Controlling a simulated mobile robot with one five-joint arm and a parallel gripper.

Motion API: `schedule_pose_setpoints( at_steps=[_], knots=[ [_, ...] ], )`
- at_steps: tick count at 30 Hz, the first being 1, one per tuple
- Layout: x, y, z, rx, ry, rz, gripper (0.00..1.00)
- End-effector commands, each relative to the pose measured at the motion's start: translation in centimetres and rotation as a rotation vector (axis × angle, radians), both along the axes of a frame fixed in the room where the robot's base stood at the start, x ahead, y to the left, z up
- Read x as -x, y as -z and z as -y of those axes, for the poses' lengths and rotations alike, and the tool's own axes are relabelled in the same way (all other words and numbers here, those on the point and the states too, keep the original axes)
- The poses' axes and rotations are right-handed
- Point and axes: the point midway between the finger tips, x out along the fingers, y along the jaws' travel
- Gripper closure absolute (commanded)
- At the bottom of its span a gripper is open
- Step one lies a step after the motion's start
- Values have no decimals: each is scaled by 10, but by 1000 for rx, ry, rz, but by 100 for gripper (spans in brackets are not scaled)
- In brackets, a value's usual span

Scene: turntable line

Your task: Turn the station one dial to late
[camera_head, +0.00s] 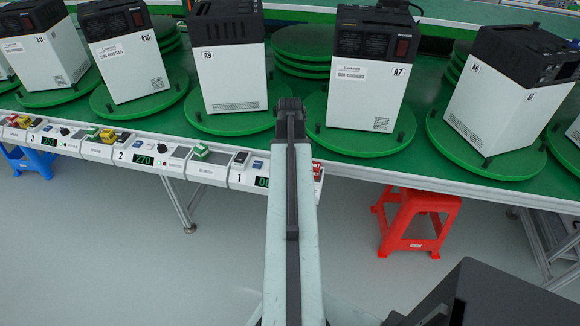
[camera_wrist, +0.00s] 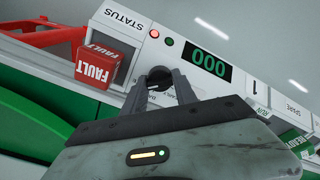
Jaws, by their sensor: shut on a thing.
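The station one panel (camera_head: 248,176) is on the front edge of the green line in the head view, marked "1", partly hidden by my arm. In the wrist view the same white panel (camera_wrist: 130,22) shows a green "000" display (camera_wrist: 210,65). My gripper (camera_wrist: 163,84) is shut on the dial, one finger on each side. The lettering around the dial is mostly covered, so its setting cannot be read. The dial is hidden in the head view.
A red FAULT block (camera_wrist: 95,67) sits left of the dial, close to my gripper. Several white machines (camera_head: 232,80) stand on green discs behind the panels. A red stool (camera_head: 415,215) stands under the line.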

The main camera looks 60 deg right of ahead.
Motion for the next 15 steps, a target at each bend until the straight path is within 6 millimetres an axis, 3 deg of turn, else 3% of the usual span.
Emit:
schedule_pose_setpoints(
  at_steps=[15],
  knots=[
    [0,0,0,1,295,-1,100]
  ],
)
